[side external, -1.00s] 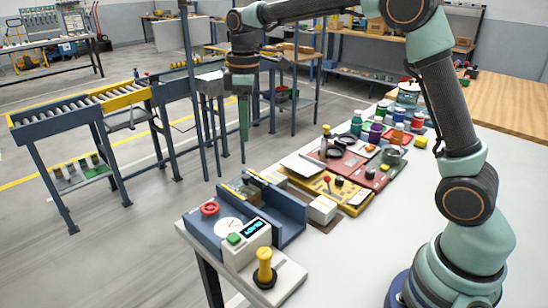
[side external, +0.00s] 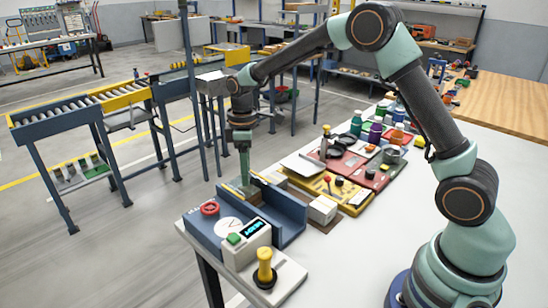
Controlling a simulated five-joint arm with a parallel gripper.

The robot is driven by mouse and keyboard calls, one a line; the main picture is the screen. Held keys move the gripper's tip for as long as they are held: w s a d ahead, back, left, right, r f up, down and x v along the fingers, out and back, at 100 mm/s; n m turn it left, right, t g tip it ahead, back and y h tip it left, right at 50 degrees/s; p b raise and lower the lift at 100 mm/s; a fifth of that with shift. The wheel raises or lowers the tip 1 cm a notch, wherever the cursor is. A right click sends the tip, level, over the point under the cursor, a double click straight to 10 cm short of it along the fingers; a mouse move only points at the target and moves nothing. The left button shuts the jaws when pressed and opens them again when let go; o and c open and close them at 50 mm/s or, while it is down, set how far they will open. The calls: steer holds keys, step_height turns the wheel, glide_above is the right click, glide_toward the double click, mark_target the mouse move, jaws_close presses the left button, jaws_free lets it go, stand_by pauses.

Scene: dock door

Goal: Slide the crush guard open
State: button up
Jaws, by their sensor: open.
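The small blue dock unit (side external: 290,216) stands at the near left corner of the white table. At its back is a low yellowish and dark part (side external: 262,190), which may be the crush guard; I cannot tell for sure at this size. My gripper (side external: 244,182) points straight down with its fingertips at or just above this back part, partly covering it. Whether the fingers touch it cannot be told. The fingers look narrow from this side, and nothing shows held between them.

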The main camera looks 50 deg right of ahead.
steer(key=shift+f, duration=0.25)
jaws_close()
stand_by(1.4)
